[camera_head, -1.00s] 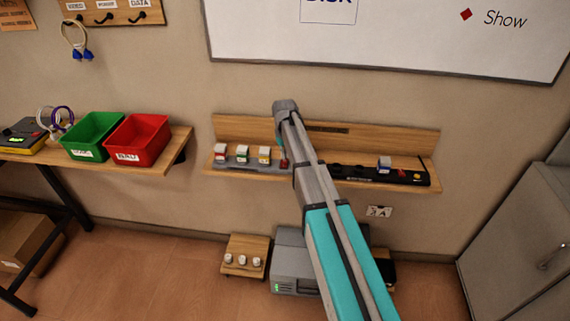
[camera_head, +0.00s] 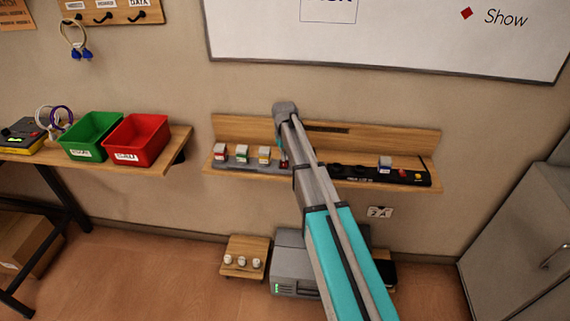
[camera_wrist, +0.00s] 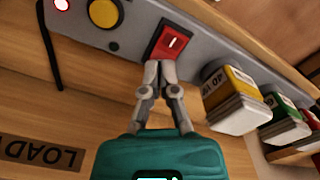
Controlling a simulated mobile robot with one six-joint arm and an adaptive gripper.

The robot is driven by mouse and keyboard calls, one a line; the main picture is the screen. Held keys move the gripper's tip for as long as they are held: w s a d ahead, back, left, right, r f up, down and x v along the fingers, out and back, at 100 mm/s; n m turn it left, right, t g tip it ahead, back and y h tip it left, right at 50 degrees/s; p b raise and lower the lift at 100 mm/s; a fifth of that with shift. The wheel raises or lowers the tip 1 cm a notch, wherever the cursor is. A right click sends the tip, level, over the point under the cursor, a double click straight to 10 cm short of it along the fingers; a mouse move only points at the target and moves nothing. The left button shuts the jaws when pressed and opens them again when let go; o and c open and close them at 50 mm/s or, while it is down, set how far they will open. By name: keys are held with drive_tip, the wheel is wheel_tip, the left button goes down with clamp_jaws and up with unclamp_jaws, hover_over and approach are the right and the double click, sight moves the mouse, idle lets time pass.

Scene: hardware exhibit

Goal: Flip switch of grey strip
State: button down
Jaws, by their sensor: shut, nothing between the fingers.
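The grey strip (camera_head: 238,164) lies on the left part of the wooden wall shelf, with several labelled plugs in it. In the wrist view the grey strip (camera_wrist: 215,45) runs diagonally across the top. Its red rocker switch (camera_wrist: 172,42) has a white mark and sits in a dark frame. My gripper (camera_wrist: 160,68) is shut and empty, with its fingertips at the lower edge of the switch. I cannot tell whether they touch it. In the head view the red switch (camera_head: 284,164) shows small beside my arm, which hides part of the strip.
A yellow round button (camera_wrist: 103,12) and a lit red lamp (camera_wrist: 61,4) are left of the switch. A yellow-labelled plug (camera_wrist: 236,100) stands close on the right. A black strip (camera_head: 355,174) lies on the shelf's right part. Green (camera_head: 90,136) and red (camera_head: 138,139) bins stand further left.

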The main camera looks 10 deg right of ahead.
drive_tip(key=shift+f, duration=0.2)
idle(0.3)
drive_tip(key=shift+r+p, duration=3.35)
drive_tip(key=shift+r, duration=0.2)
drive_tip(key=s+m, duration=0.2)
drive_tip(key=s, duration=2.7)
drive_tip(key=shift+d, duration=0.2)
